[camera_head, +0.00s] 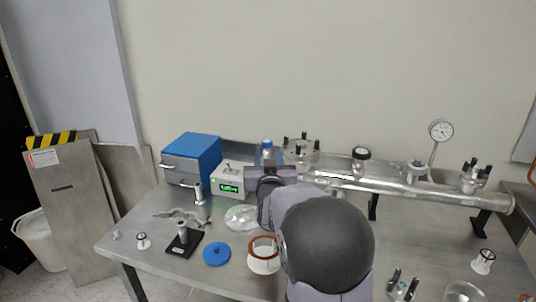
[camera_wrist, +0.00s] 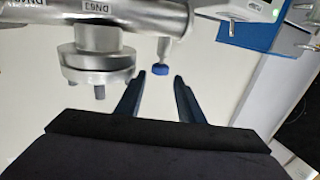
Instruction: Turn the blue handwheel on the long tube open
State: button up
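The long silver tube (camera_head: 455,194) runs along the back of the table on stands. A small blue handwheel (camera_head: 267,143) stands up near its left end, just behind my gripper (camera_head: 270,172) in the head view. In the wrist view the handwheel (camera_wrist: 161,69) is a small blue knob on a pale stem, beyond the fingertips and in line with the gap between them. The fingers of my gripper (camera_wrist: 159,80) are spread and hold nothing. The handwheel looks apart from both fingers. The tube (camera_wrist: 120,15) crosses the upper left there, with a flange below it.
A blue box (camera_head: 197,155) and a white device with a green display (camera_head: 229,180) stand left of my gripper. A dial gauge (camera_head: 441,130) and a black knob (camera_head: 361,153) rise from the tube. A blue disc (camera_head: 216,253) and a brown-rimmed ring (camera_head: 264,253) lie in front.

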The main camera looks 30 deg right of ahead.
jog(key=w+a+f+n+g+y+p, duration=0.1)
jog(key=w+a+n+y+p, duration=0.2)
jog(key=a+p, duration=0.75)
jog(key=m+g+h+p, duration=0.3)
jog(key=m+h+p, duration=0.4)
jog(key=m+h, duration=0.15)
send_near(269, 140)
jog(key=w, duration=0.1)
jog(key=shift+w+d+f+n, duration=0.25)
jog(key=shift+w+d+n, duration=0.2)
jog(key=shift+d, duration=0.15)
jog(key=p+x, duration=0.3)
jog(key=x, duration=0.8)
jog(key=shift+s+d, duration=0.1)
